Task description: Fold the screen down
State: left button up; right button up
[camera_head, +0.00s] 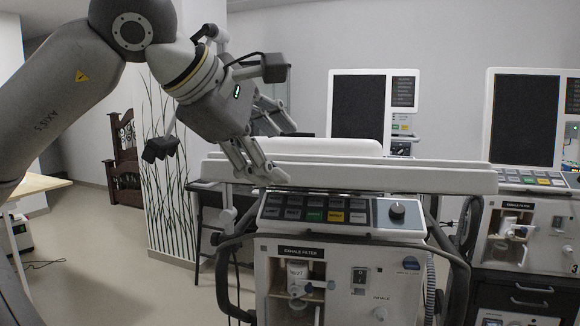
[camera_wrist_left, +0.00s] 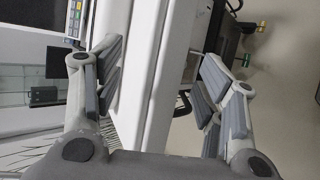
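The screen (camera_head: 400,176) of the nearest ventilator (camera_head: 345,280) lies about level, seen nearly edge-on as a long white slab above the keypad; its display face is hidden in the head view. My left gripper (camera_head: 279,155) is at the left part of the screen, with one finger low in front of its edge and the other farther back. In the left wrist view, the fingers of this gripper (camera_wrist_left: 160,78) are spread wide, with the white screen panel (camera_wrist_left: 155,70) between them. I cannot tell whether a finger touches it. My right gripper is out of view.
Two more ventilators stand to the right with dark upright screens (camera_head: 358,106) (camera_head: 525,118). A keypad with a knob (camera_head: 397,211) sits just below the slab. Dark side handles (camera_head: 226,275) flank the near ventilator.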

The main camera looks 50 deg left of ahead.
pick_arm(q)
jog(key=v, duration=0.3)
jog(key=shift+s+d+r, duration=0.1)
jog(key=shift+s+r, duration=0.05)
dwell(0.6)
